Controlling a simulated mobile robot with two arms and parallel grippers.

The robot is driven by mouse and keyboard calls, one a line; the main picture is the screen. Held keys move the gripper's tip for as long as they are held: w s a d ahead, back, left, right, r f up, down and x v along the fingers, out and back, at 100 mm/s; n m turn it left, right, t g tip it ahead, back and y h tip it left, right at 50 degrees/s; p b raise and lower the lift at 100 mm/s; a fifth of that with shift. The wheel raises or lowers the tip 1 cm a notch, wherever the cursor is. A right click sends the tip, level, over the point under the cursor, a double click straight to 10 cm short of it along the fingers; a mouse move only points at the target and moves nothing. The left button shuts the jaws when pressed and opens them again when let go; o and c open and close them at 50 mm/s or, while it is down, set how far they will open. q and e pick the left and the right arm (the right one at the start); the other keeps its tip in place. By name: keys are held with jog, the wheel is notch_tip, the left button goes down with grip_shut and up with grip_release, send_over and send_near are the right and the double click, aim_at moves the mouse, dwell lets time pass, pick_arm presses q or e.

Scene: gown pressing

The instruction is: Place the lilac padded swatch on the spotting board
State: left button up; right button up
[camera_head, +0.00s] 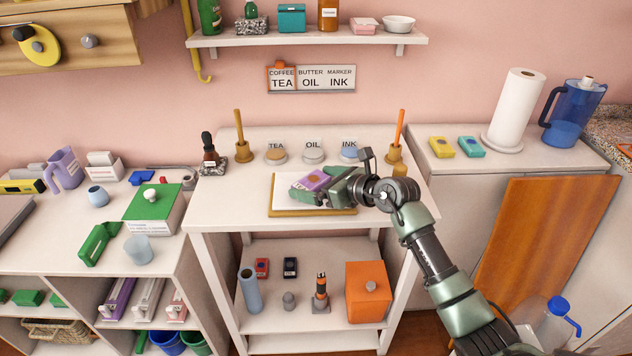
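The lilac padded swatch (309,180) has a brownish spot on its top and is at the middle of the white work table. My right gripper (318,187) reaches in from the right and appears shut on the swatch, with a green finger along its near side. The swatch is over the pale board with a tan edge (290,211), which looks like the spotting board. Whether the swatch touches the board cannot be told. The gripper hides part of both. My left gripper is not in view.
Dishes under TEA, OIL and INK labels (312,156) line the table's back, between upright-handled tools (240,140) and (395,150). A dark bottle (210,150) stands at left. Yellow (440,147) and teal (471,147) swatches lie on the right counter.

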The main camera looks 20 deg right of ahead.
jog(key=shift+r, duration=0.1)
jog(key=shift+s+d+r, duration=0.1)
jog(key=shift+s+d, duration=0.05)
jog(key=v, duration=1.1)
jog(key=shift+s+d+r+b, duration=0.1)
jog(key=shift+s+d+b, duration=0.05)
jog(key=shift+s+b, duration=0.2)
